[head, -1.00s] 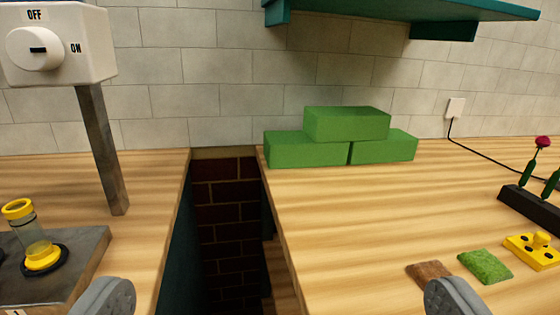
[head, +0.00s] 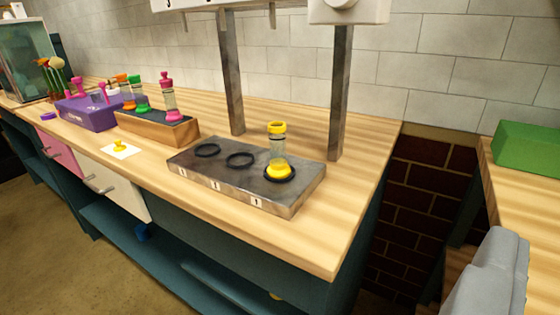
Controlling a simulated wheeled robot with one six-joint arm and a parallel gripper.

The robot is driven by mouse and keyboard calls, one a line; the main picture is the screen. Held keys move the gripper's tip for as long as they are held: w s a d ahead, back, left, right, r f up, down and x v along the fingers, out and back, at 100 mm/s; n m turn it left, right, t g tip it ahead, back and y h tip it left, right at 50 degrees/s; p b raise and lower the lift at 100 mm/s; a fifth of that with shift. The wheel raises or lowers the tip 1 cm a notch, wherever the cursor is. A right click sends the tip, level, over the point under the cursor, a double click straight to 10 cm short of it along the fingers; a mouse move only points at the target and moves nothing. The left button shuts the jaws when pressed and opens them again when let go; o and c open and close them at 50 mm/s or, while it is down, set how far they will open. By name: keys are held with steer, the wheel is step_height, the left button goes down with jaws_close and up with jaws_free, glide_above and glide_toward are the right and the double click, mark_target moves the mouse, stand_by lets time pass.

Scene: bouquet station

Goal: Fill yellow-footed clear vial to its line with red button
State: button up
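The clear vial with a yellow foot and yellow rim (head: 279,152) stands upright on the right-hand black ring of a dark grey slab (head: 230,197). I cannot make out liquid or a fill line in it. The white dispenser housing (head: 290,8) above is cut off by the top edge, with nozzles hanging under it. No red button is visible. Of my gripper, only one grey finger (head: 490,275) shows, at the lower right, well away from the vial and touching nothing. The other finger is out of frame.
Two dark posts (head: 341,90) rise behind the slab.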

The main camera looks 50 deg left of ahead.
jaws_close()
stand_by(1.4)
